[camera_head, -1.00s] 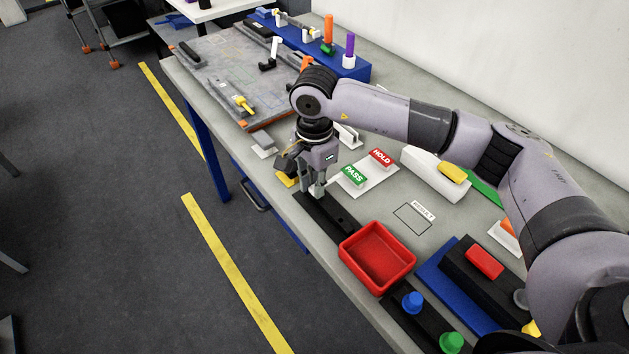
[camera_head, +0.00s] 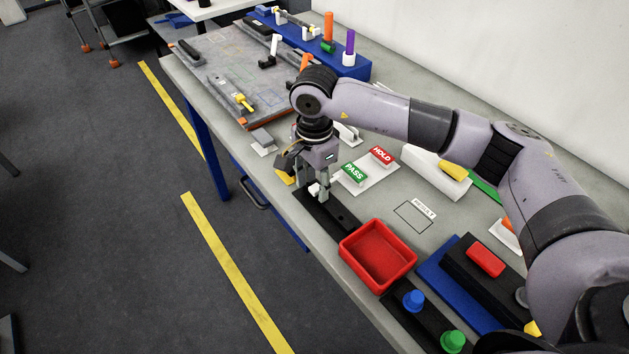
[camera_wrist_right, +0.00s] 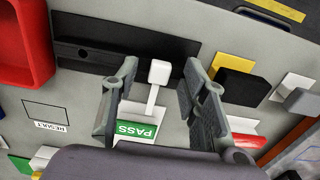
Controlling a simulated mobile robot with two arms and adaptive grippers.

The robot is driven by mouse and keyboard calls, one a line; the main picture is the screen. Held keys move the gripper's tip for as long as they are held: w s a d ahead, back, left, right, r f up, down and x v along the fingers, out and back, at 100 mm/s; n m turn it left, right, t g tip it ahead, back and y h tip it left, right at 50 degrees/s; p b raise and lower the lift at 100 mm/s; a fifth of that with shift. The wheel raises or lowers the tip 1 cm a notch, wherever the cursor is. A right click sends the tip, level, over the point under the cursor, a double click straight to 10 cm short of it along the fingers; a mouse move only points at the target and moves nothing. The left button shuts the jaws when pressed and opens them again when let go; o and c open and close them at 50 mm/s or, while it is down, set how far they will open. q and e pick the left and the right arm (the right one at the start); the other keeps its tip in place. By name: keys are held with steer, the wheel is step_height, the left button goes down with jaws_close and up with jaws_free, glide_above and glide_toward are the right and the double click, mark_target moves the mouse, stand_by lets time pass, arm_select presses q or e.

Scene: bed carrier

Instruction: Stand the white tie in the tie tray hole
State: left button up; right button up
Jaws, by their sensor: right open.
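The white tie (camera_wrist_right: 159,73) has a block-shaped head and a thin stem. In the right wrist view it lies between the spread fingers of my right gripper (camera_wrist_right: 160,88), with gaps on both sides. Its head overlaps the edge of the black tie tray (camera_wrist_right: 120,40), and its stem points toward the PASS card. In the head view the tie (camera_head: 316,188) shows small beside the fingertips of my right gripper (camera_head: 315,193), over the far end of the tray (camera_head: 335,222). I cannot tell whether the stem sits in a hole. One dark hole shows in the tray. My left gripper is out of view.
A red bin (camera_head: 377,254) stands by the tray's near end. The green PASS (camera_head: 354,174) and red HOLD (camera_head: 382,157) blocks lie on a white plate to the right. A marked RESULT square (camera_head: 414,217) is empty. A grey board (camera_head: 235,75) lies farther back.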

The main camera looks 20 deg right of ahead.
mark_target(314, 188)
step_height(314, 188, up, 12)
stand_by(0.4)
stand_by(0.3)
